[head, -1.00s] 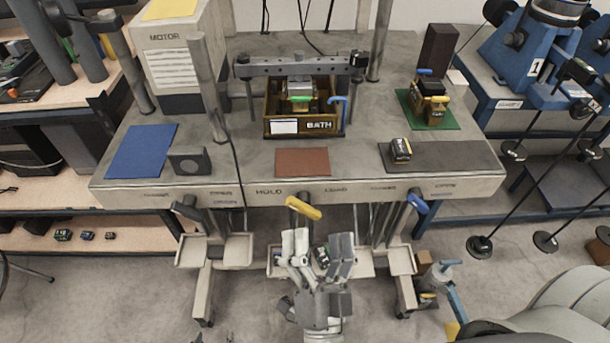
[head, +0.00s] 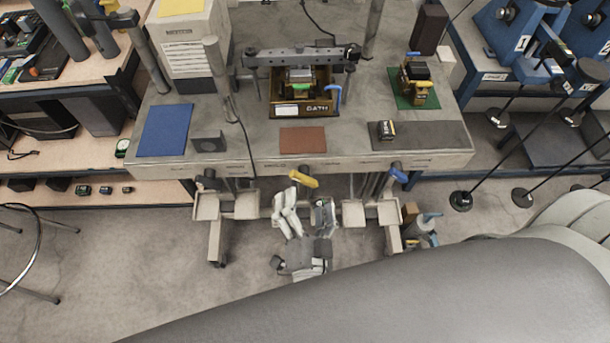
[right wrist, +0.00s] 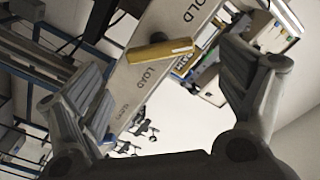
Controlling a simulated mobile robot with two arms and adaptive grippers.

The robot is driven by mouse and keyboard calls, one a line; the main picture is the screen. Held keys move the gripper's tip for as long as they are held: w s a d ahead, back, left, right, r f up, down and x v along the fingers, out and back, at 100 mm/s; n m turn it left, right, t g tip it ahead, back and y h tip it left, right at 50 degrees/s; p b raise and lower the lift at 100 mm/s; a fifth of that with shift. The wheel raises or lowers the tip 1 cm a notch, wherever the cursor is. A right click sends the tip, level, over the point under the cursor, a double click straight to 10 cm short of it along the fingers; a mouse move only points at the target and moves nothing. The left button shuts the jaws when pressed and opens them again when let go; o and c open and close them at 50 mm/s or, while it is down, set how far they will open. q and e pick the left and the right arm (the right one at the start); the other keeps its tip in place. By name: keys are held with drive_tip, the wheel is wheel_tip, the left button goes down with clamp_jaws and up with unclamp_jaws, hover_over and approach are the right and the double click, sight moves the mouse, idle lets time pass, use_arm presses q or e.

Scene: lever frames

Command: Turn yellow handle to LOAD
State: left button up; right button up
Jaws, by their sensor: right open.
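The yellow handle (head: 303,180) sits on the front edge of the grey bench, slanting down to the right in the head view. In the right wrist view the yellow handle (right wrist: 161,51) lies across the front strip between the words HOLD and LOAD (right wrist: 150,76). My right gripper (head: 306,204) is open and empty, just below and in front of the handle. In the right wrist view its two fingers (right wrist: 165,72) stand wide apart, with the handle between them in the picture and no contact seen. My left gripper is not in view.
Pale trays (head: 245,206) hang below the edge.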

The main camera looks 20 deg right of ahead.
sight(305, 183)
drive_tip(key=p+x, duration=0.1)
drive_tip(key=x, duration=0.4)
drive_tip(key=shift+w+d, duration=0.1)
drive_tip(key=shift+w, duration=0.1)
drive_tip(key=c, duration=1)
